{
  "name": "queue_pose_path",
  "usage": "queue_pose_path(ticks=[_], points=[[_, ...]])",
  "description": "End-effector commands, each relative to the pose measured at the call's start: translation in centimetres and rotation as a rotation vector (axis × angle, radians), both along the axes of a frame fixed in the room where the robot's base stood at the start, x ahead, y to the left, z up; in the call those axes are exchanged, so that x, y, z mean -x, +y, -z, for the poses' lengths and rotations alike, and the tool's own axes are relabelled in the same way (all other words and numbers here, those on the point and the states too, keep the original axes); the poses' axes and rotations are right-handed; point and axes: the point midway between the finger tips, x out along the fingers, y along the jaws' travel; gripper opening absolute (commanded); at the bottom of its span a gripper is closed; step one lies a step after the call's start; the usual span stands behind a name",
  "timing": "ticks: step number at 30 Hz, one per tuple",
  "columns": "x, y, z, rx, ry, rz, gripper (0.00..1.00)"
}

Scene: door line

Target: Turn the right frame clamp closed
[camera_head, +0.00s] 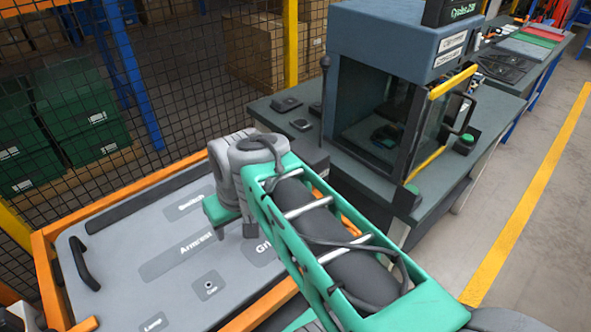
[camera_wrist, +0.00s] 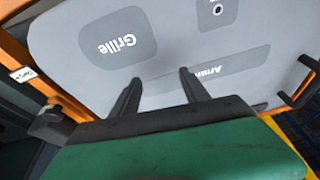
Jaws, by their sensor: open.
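My gripper (camera_wrist: 159,76) shows in the wrist view as two dark fingers, apart and empty, over the grey panel (camera_wrist: 190,20) between its "Grille" and "Armrest" marks. The panel lies in an orange frame (camera_wrist: 72,104). At the frame's left in the wrist view is a small white label (camera_wrist: 27,74), its text too small to read. A dull rounded piece (camera_wrist: 48,121) is near it, partly cut off by my gripper body; I cannot tell whether it is the right clamp or how it is turned.
In the head view a black handle (camera_head: 82,264) stands at the panel's left. A blue-grey machine (camera_head: 395,45) with a glass door stands on a dark bench (camera_head: 455,180) at the right. A mesh fence (camera_head: 190,90) runs behind. Floor right of the bench is clear.

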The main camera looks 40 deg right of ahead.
Motion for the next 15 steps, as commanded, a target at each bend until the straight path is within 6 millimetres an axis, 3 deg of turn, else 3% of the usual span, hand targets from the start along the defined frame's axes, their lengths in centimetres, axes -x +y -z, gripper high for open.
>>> queue_pose_path(ticks=[1,4,9,12,15], points=[[-1.1,-3.0,-0.8,-0.007,-0.011,0.045,0.53],[-2.3,-9.3,-3.0,-0.008,-0.040,0.094,0.53],[-0.8,-18.9,-5.7,0.017,-0.071,0.156,0.53],[0.3,-21.9,-6.5,0.032,-0.079,0.171,0.53],[0.6,-22.8,-6.3,0.035,-0.080,0.174,0.53]])
